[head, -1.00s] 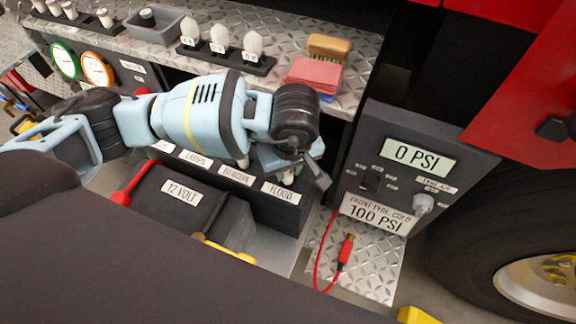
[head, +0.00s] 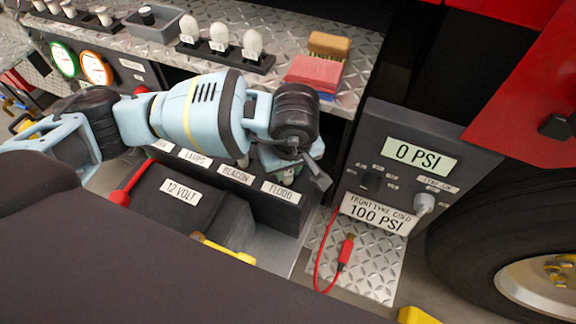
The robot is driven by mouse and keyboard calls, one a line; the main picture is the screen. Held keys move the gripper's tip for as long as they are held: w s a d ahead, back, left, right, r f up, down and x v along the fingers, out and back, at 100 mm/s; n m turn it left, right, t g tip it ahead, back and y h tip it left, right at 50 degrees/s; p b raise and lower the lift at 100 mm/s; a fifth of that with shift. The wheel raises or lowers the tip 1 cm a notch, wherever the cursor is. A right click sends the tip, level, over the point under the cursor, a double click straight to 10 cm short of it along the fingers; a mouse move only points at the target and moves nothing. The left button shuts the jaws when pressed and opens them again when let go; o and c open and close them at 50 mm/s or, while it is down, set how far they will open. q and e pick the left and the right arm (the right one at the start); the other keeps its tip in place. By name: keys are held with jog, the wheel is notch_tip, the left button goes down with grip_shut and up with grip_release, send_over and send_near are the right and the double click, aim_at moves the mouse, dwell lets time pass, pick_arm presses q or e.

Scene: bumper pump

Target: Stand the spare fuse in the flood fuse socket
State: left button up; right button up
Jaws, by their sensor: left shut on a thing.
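My left gripper (head: 298,177) points down over the right end of the black fuse block (head: 255,205), just above and behind its FLOOD label (head: 281,193). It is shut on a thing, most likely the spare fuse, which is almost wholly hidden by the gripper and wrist. The flood socket itself is hidden under the gripper, so I cannot tell whether the fuse touches it or stands in it. LAMPS (head: 194,157) and BEACON (head: 235,175) labels show farther left on the block. My right gripper is not in view.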

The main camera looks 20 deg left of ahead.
pick_arm(q)
jog(key=o, duration=1.4)
jog(key=shift+o, duration=0.2)
jog(key=shift+r, duration=0.1)
notch_tip(320, 180, up, 10)
jog(key=s+d+p, duration=0.1)
jog(key=p, duration=0.5)
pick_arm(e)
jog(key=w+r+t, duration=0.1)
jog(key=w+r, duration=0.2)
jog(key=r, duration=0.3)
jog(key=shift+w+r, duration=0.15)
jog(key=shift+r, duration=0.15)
pick_arm(q)
jog(key=shift+f, duration=0.2)
